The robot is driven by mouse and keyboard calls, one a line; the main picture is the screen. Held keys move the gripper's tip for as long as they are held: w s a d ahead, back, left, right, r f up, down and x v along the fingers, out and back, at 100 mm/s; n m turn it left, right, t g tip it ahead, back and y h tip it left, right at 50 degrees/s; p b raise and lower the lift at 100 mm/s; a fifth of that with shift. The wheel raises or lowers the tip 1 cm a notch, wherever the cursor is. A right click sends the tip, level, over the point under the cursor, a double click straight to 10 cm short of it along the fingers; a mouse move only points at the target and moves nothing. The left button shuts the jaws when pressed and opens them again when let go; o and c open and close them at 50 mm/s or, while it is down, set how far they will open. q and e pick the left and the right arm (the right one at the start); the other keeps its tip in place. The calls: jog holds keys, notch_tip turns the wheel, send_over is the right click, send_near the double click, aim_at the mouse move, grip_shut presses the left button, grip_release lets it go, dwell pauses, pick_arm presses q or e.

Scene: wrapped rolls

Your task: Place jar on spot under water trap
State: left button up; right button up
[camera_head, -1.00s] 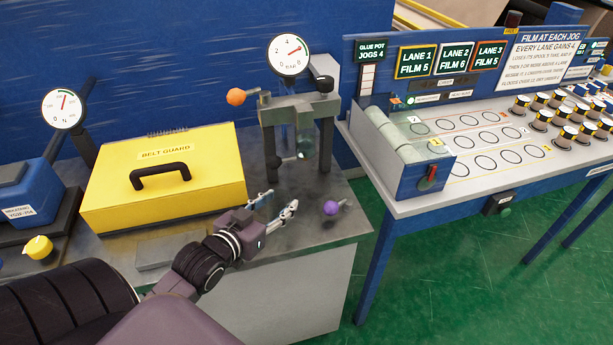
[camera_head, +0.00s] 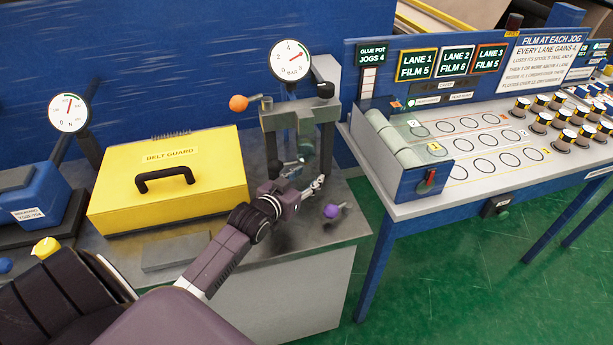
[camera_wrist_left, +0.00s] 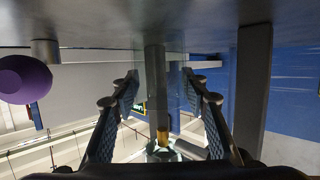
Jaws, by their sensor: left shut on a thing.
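My left gripper (camera_head: 305,178) reaches in under the water trap (camera_head: 304,145), a clear bowl hanging from the grey stand. Its two fingers (camera_wrist_left: 163,95) are well apart in the left wrist view but closed on a wide thing, taken as the jar. The jar's outline can hardly be made out in either view. The spot under the trap is hidden behind the gripper in the head view. My right gripper is not in view.
The stand (camera_head: 298,110) has posts close around the gripper, one large post (camera_wrist_left: 252,85) at right in the wrist view. A purple knob (camera_head: 332,211) is close right of the gripper. The yellow belt guard (camera_head: 168,190) stands left. Bare bench lies in front.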

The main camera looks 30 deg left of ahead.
pick_arm(q)
jog(key=shift+s, duration=0.1)
jog(key=shift+f, duration=0.1)
jog(key=shift+f, duration=0.15)
jog(key=o, duration=1)
jog(key=shift+o, duration=1)
